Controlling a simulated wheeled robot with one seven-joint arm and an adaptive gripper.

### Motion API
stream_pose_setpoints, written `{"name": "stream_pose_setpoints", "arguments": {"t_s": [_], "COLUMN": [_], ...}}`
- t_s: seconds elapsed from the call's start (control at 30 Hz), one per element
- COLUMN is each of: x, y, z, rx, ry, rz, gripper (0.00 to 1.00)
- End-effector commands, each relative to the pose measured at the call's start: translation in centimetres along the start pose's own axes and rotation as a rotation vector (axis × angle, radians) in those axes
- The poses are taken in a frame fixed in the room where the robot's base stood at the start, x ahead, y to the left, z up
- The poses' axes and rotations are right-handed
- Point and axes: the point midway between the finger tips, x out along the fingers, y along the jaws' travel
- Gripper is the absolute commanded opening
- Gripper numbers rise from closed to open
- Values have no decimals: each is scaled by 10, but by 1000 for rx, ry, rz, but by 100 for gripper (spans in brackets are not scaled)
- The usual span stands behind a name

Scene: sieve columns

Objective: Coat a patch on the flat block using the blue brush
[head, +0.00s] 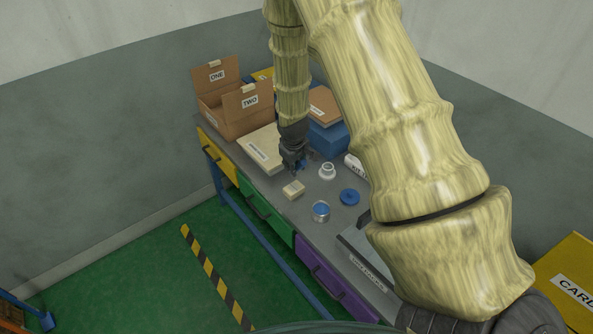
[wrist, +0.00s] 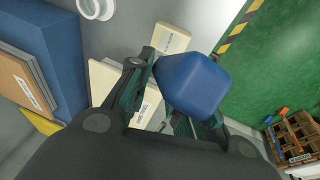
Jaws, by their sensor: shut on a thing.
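My gripper (head: 292,166) is shut on a blue brush, whose blunt blue end (wrist: 193,82) fills the middle of the wrist view between the fingers. In the head view only a bit of blue shows beside the fingers, and the bristles cannot be made out. A small cream block (head: 293,189) lies flat on the bench just in front of my gripper; it also shows in the wrist view (wrist: 172,37). An open tin (head: 320,211) with blue inside stands to the right of the block, and a blue round lid (head: 349,197) lies beyond it.
A pale flat labelled slab (head: 262,149) lies behind my gripper. A white ring-shaped cup (head: 327,171) and a white labelled cylinder (head: 355,166) stand to the right. The bench front edge is near the block.

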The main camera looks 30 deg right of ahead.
Motion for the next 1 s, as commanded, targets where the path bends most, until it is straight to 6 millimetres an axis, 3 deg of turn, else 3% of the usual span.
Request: {"name": "stream_pose_setpoints", "arguments": {"t_s": [1.0], "x": [8], "y": [10], "z": [16], "rx": [-50], "ry": [31], "rz": [-136], "gripper": [0]}}
